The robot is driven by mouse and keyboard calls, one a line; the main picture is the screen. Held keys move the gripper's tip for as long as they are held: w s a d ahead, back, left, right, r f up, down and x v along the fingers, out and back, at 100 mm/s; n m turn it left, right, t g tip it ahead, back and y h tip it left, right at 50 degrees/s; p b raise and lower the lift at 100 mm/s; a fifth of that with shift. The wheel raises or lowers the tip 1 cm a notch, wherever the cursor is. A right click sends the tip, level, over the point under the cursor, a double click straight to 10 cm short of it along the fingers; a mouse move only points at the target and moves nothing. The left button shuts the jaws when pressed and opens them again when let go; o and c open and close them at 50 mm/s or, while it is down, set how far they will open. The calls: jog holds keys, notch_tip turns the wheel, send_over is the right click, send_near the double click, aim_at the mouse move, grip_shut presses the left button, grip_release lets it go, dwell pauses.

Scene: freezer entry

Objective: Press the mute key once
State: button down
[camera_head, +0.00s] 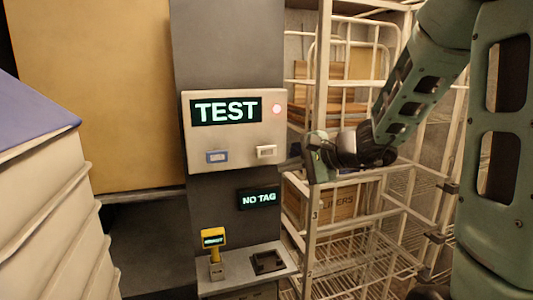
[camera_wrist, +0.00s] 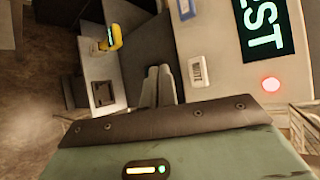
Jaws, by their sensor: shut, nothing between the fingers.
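A pale alarm panel (camera_head: 232,130) on a dark grey column shows TEST on its screen (camera_head: 226,110), with a lit red lamp (camera_head: 277,109) to its right. Below the screen are two keys: a blue-framed key (camera_head: 217,156) at left and a whitish key (camera_head: 266,151) at right. Their labels are too small to read, so I cannot tell which is mute. In the wrist view the blue key (camera_wrist: 195,26) and the whitish key (camera_wrist: 197,71) also show. My gripper (camera_wrist: 158,70) is shut and empty, beside the panel's lower right edge, apart from the whitish key.
A NO TAG display (camera_head: 259,198) is below the panel. A yellow scanner (camera_head: 213,238) and a dark square pad (camera_head: 267,262) stand on a small shelf. A white wire rack (camera_head: 318,230) with boxes is close on the right, behind my arm. Stacked pale containers (camera_head: 45,200) fill the left.

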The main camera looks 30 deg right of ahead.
jog(key=p, duration=0.2)
send_near(263, 156)
jog(key=w+a+f, duration=0.2)
jog(key=a+f, duration=0.1)
jog(key=shift+w+d+r+b, duration=0.15)
jog(key=shift+w+b, duration=0.15)
jog(key=shift+w, duration=0.5)
jog(key=shift+w, duration=0.1)
dwell(1.3)
jog(key=shift+w+d+b, duration=0.15)
jog(key=shift+w+b, duration=0.15)
jog(key=shift+b, duration=0.05)
jog(key=shift+w+d, duration=0.15)
jog(key=shift+w, duration=0.35)
dwell(0.7)
jog(key=shift+s+b, duration=0.15)
jog(key=shift+b, duration=0.25)
jog(key=shift+s+a+b, duration=0.3)
jog(key=shift+s+b, duration=0.2)
jog(key=shift+s, duration=0.25)
